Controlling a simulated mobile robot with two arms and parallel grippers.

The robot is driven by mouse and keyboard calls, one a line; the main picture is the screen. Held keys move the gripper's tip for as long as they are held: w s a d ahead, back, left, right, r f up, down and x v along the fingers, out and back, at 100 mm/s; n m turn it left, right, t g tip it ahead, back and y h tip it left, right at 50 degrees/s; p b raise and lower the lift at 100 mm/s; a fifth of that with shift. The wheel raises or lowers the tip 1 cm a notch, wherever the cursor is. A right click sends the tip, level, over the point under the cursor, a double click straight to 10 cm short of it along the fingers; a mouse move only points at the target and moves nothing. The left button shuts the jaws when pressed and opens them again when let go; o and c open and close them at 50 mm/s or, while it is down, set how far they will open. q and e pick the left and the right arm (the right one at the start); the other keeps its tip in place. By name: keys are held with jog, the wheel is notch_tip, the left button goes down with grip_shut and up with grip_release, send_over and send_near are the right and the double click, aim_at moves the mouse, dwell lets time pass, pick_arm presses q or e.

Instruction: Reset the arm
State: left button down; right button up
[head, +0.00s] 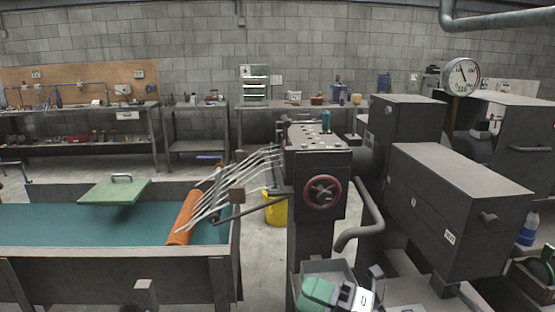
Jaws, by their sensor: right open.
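My right gripper (356,296) shows at the bottom edge, right of centre, as a small white and dark shape cut off by the frame. It is open and low in front of the grey machine. A green rounded piece (318,292) shows right beside it; I cannot tell whether they touch. My left gripper is not in view.
A dark grey machine (455,190) with a red handwheel (322,191) fills the right. A long trough (110,262) with a teal bed stands at left, holding an orange roll (183,218) and a green plate (115,191). Workbenches (290,107) line the back wall.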

jog(key=s+d+f+m+t+h, duration=0.2)
jog(key=d+f+m+t+h, duration=0.35)
jog(key=m+h, duration=0.65)
jog(key=s+d+f+m+t+h, duration=0.25)
jog(key=d+f+m+h, duration=0.5)
jog(key=m, duration=0.85)
jog(key=s+d+f+m+g, duration=0.1)
jog(key=s+f+g, duration=0.45)
jog(key=s, duration=0.35)
jog(key=s+d+f+m+g, duration=0.1)
jog(key=s+f+m+g, duration=0.1)
jog(key=s+f+g, duration=0.6)
notch_tip(320, 180, down, 22)
jog(key=s, duration=0.2)
jog(key=s+d+f+g+p, duration=0.1)
jog(key=s+d+f, duration=0.1)
jog(key=s+f, duration=1.3)
jog(key=shift+s+d+f+n+y, duration=0.3)
jog(key=shift+s+f+y, duration=0.05)
jog(key=shift+s, duration=0.45)
